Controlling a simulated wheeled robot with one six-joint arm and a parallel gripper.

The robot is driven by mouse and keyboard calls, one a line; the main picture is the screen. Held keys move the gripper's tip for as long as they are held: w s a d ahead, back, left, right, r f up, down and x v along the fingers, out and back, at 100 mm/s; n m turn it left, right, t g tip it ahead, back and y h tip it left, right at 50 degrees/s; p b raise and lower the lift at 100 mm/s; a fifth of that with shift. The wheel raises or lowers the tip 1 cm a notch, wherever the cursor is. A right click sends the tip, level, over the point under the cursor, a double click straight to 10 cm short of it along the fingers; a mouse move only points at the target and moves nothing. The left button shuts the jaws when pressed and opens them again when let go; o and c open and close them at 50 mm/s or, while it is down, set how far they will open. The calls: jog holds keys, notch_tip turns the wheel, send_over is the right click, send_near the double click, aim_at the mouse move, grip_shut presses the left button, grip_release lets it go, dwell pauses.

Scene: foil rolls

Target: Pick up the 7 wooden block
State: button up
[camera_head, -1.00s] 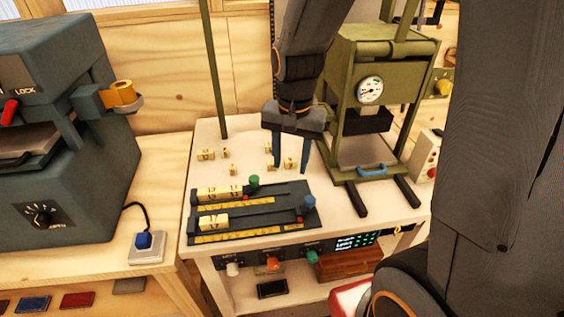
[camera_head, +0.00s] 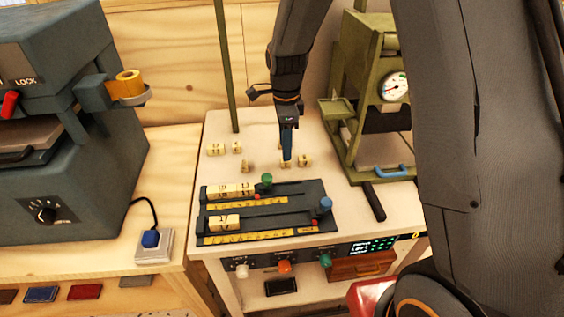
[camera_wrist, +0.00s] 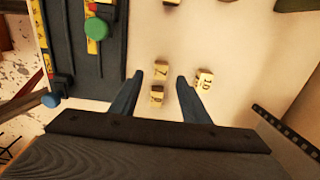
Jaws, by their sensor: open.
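The wooden block that seems to bear a 7 (camera_wrist: 161,70) lies on the pale tabletop in the wrist view, between the fingertips and slightly ahead of them. In the head view the same block (camera_head: 283,164) is partly hidden by a finger. My gripper (camera_wrist: 160,76) is open and empty, one finger on each side of the block, with gaps on both sides. In the head view my gripper (camera_head: 287,157) points down over the blocks, seen edge-on. I cannot tell its exact height above the table.
A block marked P (camera_wrist: 157,95) lies close to the 7 block, between the fingers. A block marked 10 (camera_wrist: 204,78) lies just outside the right finger. The dark composing fixture (camera_head: 265,213) stands in front, and the green press (camera_head: 372,80) at the right.

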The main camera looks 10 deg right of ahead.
aim_at(285, 163)
jog(key=shift+f+p, duration=0.9)
jog(key=shift+f, duration=1.55)
jog(key=shift+c, duration=0.4)
grip_shut()
